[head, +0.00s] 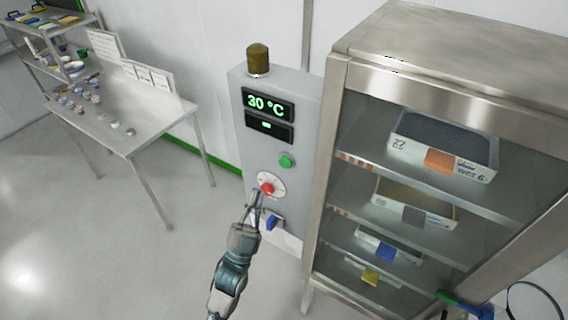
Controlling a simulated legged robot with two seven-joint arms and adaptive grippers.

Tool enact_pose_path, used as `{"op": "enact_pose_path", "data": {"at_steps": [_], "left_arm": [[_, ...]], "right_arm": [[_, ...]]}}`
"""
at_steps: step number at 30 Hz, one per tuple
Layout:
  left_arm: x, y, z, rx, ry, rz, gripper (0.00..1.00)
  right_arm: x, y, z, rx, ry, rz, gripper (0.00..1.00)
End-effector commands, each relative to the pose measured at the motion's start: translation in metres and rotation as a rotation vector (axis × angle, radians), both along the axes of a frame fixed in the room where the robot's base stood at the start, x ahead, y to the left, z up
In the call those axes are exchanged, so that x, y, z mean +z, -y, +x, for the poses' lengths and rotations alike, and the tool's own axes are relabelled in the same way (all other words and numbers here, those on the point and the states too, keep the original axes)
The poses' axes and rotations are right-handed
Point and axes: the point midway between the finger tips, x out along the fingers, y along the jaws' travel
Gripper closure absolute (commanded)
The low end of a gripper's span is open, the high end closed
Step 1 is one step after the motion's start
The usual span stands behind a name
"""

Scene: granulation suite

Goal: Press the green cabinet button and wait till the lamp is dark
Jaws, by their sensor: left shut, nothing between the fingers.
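The grey control cabinet (285,216) stands in the middle of the head view. Its green button (287,160) sits right of centre, below two displays. The upper display (268,104) reads 30 °C; the lower one (268,127) shows a small green mark. The lamp (258,58) on top looks dark brown and unlit. A red button (267,188) on a pale round plate is below the green one. My left gripper (256,196) is shut and empty, its tips just below and left of the red button; I cannot tell whether they touch. My right gripper is not visible.
A blue switch or handle (272,222) is low on the cabinet. A glass-fronted metal cabinet (330,190) with trays (440,150) stands close on the right. A steel table (150,135) with small containers is at the left. The floor (90,240) between is clear.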

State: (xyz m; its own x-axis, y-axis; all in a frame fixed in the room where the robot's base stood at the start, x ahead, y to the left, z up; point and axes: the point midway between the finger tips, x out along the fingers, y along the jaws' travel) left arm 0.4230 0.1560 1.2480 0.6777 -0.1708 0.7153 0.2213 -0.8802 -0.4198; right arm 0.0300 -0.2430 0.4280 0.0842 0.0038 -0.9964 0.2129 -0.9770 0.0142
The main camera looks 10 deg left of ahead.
Motion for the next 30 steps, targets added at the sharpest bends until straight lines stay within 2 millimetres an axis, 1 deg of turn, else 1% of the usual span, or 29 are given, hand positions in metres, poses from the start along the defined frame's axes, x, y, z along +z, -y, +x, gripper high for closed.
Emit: {"op": "enact_pose_path", "data": {"at_steps": [4,8,21,27,30], "left_arm": [[0.0,0.001,0.002,0.0,-0.001,-0.001,1.0],[-0.001,0.004,0.012,0.0,-0.002,0.0,1.0],[-0.001,0.024,0.067,0.0,-0.001,-0.001,1.0],[-0.001,0.029,0.08,-0.001,-0.003,0.0,1.0],[-0.001,0.03,0.082,-0.001,-0.003,0.0,1.0]], "right_arm": [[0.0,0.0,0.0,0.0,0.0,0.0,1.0],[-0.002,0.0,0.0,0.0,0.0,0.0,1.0],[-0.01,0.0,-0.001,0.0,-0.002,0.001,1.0],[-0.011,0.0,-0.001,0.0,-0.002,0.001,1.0],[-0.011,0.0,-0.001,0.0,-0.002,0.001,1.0]]}}
